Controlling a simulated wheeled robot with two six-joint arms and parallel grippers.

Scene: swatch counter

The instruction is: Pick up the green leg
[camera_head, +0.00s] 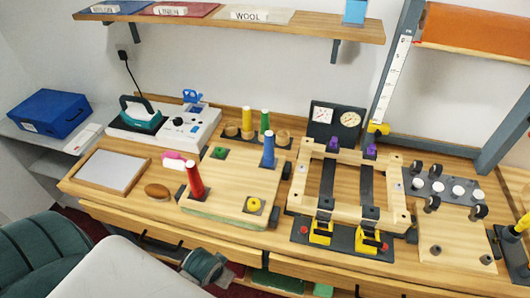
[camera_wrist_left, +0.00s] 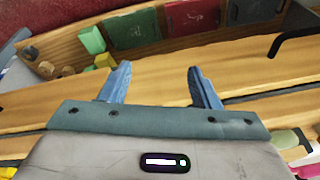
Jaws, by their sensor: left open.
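The green leg (camera_head: 265,122) stands upright at the back of the wooden board area in the head view, right of the yellow leg (camera_head: 247,121) and behind the blue leg (camera_head: 268,151). A red leg (camera_head: 194,181) stands nearer the front left. In the left wrist view, my left gripper (camera_wrist_left: 158,72) has its two blue fingers apart with nothing between them. That view looks across wooden edges and coloured swatches; I cannot make out the green leg there. My right gripper is not in view.
A wooden frame with dark straps (camera_head: 297,197) and yellow clamps stands right of the legs. A teal iron (camera_head: 141,114) and a grey panel in a wooden frame (camera_head: 110,169) lie to the left. A brown oval item (camera_head: 157,191) lies near the front edge. A shelf (camera_head: 300,24) hangs above.

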